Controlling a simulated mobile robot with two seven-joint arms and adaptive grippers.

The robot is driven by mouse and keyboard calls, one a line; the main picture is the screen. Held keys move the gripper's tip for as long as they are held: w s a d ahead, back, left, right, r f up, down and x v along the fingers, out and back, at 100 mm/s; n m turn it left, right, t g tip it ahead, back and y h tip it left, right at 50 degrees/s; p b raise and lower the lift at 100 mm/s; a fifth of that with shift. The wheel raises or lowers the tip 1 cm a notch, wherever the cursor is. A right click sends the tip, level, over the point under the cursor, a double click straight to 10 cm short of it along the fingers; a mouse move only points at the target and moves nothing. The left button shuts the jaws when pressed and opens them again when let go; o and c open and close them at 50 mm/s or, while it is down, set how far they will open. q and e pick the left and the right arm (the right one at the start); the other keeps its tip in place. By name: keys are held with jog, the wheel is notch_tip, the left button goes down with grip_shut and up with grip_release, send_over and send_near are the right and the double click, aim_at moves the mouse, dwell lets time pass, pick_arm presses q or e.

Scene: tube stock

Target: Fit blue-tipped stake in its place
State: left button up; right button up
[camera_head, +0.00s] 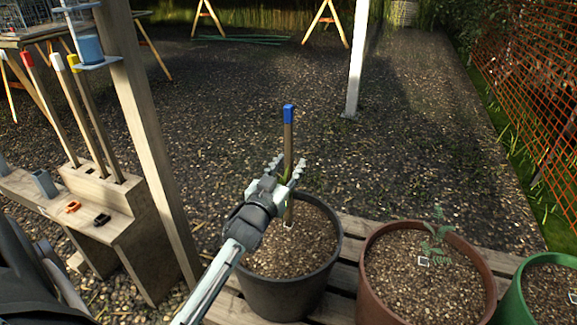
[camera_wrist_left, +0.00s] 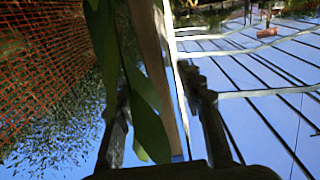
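The blue-tipped stake (camera_head: 288,133) stands nearly upright over the black pot (camera_head: 262,290); its lower end appears to meet the soil near a small white tag. My left gripper (camera_head: 285,172) reaches in from the front left, with its fingers on either side of the stake below the blue tip. In the left wrist view the stake (camera_wrist_left: 152,60) runs between the fingers, with a visible gap beside one finger, so the gripper looks open. Green leaves (camera_wrist_left: 147,125) lie beside the stake there. My right gripper is not in view.
A wooden block (camera_head: 98,190) at left holds red-, white- and yellow-tipped stakes (camera_head: 75,62). A wooden post (camera_head: 145,130) stands between it and the black pot. A brown pot (camera_head: 372,245) with a seedling and a green pot (camera_head: 520,300) stand right, on slats.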

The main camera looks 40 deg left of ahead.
pick_arm(q)
jog(key=v, duration=1.2)
dwell(0.4)
